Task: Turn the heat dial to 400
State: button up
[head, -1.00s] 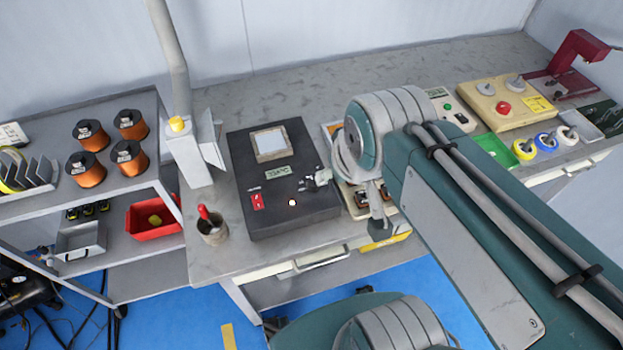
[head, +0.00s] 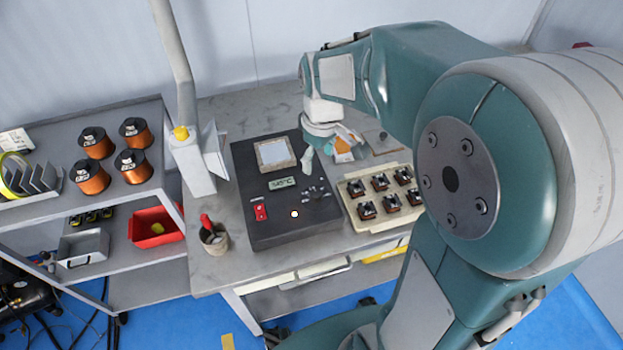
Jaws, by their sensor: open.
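The dark control box (head: 265,222) stands on the grey bench, with a pale square plate on its top. Its small display (head: 282,183) shows a reading in °C that is too small to read surely. The heat dial (head: 313,193) appears as a small dark knob with pale marks, right of the display; its setting cannot be made out. My gripper (head: 312,158) is open, over the box's back right edge, above and behind the dial and apart from it. Only one pale finger shows clearly; the rest is partly hidden by my wrist.
A red switch (head: 260,212) and a lit white spot (head: 294,214) are on the box front. A cream tray (head: 353,203) of several small coils stands close on the right. A cup (head: 214,238) stands left, below a grey post (head: 176,70). My arm hides the bench's right side.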

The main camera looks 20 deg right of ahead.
aim_at(315, 192)
jog(key=shift+n+g, duration=0.3)
jog(key=f, duration=1.2)
jog(key=shift+w+a, duration=0.1)
jog(key=shift+w, duration=0.25)
grip_shut()
